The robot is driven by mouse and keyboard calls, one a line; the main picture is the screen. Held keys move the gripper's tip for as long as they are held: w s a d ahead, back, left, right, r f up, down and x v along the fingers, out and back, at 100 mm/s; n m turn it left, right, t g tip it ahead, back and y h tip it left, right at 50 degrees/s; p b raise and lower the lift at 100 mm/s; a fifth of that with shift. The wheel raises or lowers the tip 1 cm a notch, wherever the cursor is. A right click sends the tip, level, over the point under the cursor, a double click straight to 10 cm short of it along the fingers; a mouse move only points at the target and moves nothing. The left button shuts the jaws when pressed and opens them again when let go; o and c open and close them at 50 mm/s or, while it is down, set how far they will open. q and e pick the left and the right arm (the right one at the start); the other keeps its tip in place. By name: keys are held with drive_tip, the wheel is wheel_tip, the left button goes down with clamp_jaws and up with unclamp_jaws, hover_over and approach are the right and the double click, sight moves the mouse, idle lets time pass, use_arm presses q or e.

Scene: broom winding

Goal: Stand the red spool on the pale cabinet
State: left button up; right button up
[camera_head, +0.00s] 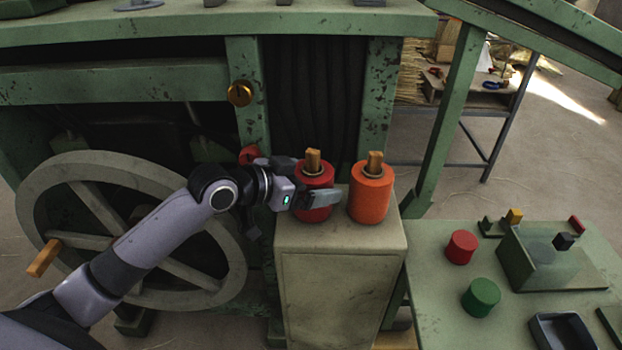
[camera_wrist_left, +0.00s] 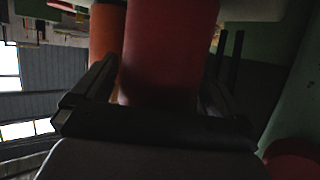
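The red spool (camera_head: 314,174) stands upright on the top of the pale cabinet (camera_head: 345,290), towards its left side, with a wooden peg sticking up from it. My left gripper (camera_head: 312,190) reaches in from the left at the spool's lower part, one finger across its front and the other behind it. In the left wrist view the red spool (camera_wrist_left: 170,50) fills the space between the fingers of my left gripper (camera_wrist_left: 158,85), which look closed against its sides. The spool's back is hidden. My right gripper is not in view.
An orange spool (camera_head: 370,193) stands close to the right of the red one on the cabinet. A large spoked wheel (camera_head: 60,175) lies behind my left arm. A green control table (camera_head: 430,260) with red and green buttons is at the right. Green machine posts rise behind.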

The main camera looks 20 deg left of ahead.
use_arm(q)
drive_tip(key=shift+a+r, duration=0.1)
drive_tip(key=shift+r, duration=0.05)
drive_tip(key=v, duration=1.2)
idle(0.3)
drive_tip(key=s+d+f+n+g+y, duration=0.1)
drive_tip(key=s+f+g+y, duration=0.1)
drive_tip(key=s+f, duration=0.4)
drive_tip(key=s+d+f+n+g+y, duration=0.1)
drive_tip(key=s+f+y, duration=0.15)
drive_tip(key=f, duration=0.45)
drive_tip(key=s+a+f+n+g+y, duration=0.1)
drive_tip(key=s+f+n+g+y, duration=0.1)
drive_tip(key=s+f, duration=0.35)
drive_tip(key=s+a+f+n+g+y, duration=0.1)
drive_tip(key=s+f+g, duration=0.15)
drive_tip(key=s, duration=0.65)
drive_tip(key=w+d+f+t+h+p, duration=0.1)
drive_tip(key=w+d+f+t, duration=0.1)
drive_tip(key=w+f+t, duration=0.4)
drive_tip(key=shift+w+d+f+t+h+p, duration=0.2)
drive_tip(key=shift+w+f+t+h+p, duration=0.15)
drive_tip(key=shift+w+f+t, duration=0.1)
